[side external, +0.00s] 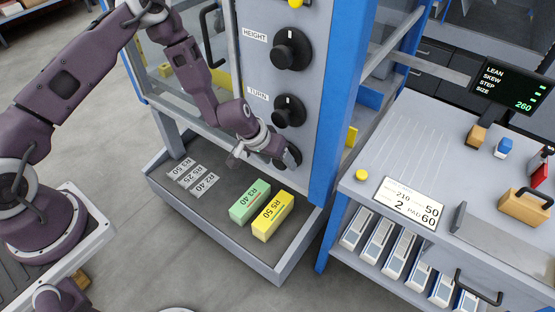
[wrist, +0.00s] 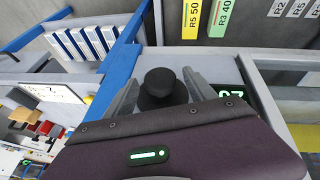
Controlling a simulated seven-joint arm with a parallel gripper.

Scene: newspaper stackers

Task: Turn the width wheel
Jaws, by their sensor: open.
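A round black wheel (side external: 291,156) sits lowest on the grey front panel, below the wheels marked HEIGHT (side external: 291,49) and TURN (side external: 289,110). Its own label is hidden behind my arm, so I cannot read whether it is the width wheel. My gripper (side external: 264,150) is in front of this lowest wheel. In the wrist view the black wheel (wrist: 160,82) lies between the two fingers of my open gripper (wrist: 163,92). I cannot tell whether either finger touches it.
A tray (side external: 215,235) below the panel holds a green block (side external: 249,202), a yellow block (side external: 272,215) and grey plates (side external: 193,177). A blue post (side external: 345,90) stands right of the panel. A side table (side external: 400,140) carries a dark display (side external: 512,88) and a number card (side external: 408,203).

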